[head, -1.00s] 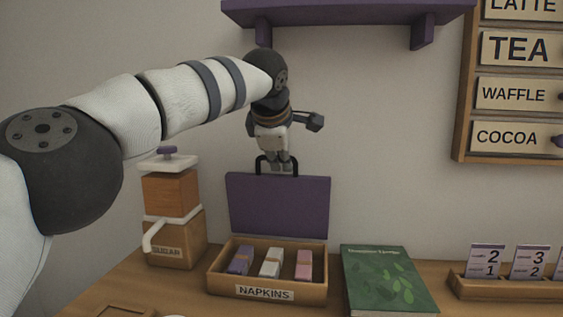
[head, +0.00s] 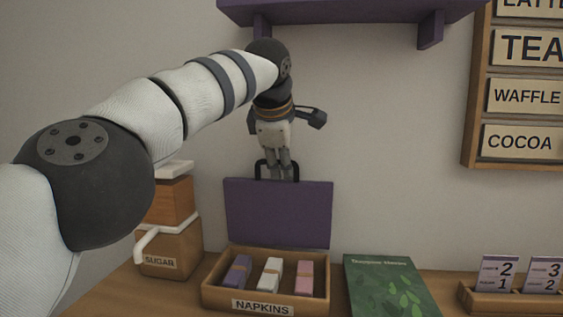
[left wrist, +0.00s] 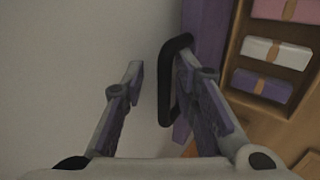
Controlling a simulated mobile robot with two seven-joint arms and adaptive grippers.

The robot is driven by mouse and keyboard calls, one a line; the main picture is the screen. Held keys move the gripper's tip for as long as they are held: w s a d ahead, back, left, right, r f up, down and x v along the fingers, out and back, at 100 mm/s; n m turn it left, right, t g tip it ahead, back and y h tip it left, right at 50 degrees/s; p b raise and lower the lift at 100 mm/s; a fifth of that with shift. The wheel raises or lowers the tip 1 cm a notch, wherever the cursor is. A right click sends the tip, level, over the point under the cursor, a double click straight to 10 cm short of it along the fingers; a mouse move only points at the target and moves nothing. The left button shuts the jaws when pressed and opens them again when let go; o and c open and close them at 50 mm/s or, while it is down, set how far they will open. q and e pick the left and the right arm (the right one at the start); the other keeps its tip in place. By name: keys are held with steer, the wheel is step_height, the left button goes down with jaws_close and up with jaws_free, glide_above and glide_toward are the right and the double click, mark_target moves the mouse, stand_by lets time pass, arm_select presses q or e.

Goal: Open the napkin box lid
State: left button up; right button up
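The napkin box (head: 213,293) is a wooden tray with a NAPKINS label. Its purple lid (head: 278,213) stands upright at the back edge, so the box is open. The lid has a black loop handle (head: 258,169) on top, which also shows in the left wrist view (left wrist: 165,95). My left gripper (head: 281,176) points down at this handle. In the left wrist view its fingers (left wrist: 158,75) are apart, with the handle between them, closer to the right finger. Whether that finger touches it I cannot tell. My right gripper is not in view.
Purple, white and pink napkin bundles (head: 270,274) lie in the box. A wooden sugar dispenser (head: 170,250) stands left, partly behind my arm. A green book (head: 388,288) lies right, then a card holder (head: 510,300). A purple shelf (head: 350,14) hangs above.

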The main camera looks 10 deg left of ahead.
arm_select(q)
steer(key=shift+d+f, duration=0.15)
steer(key=shift+f, duration=0.05)
steer(key=v, duration=1.2)
steer(key=shift+r, duration=0.1)
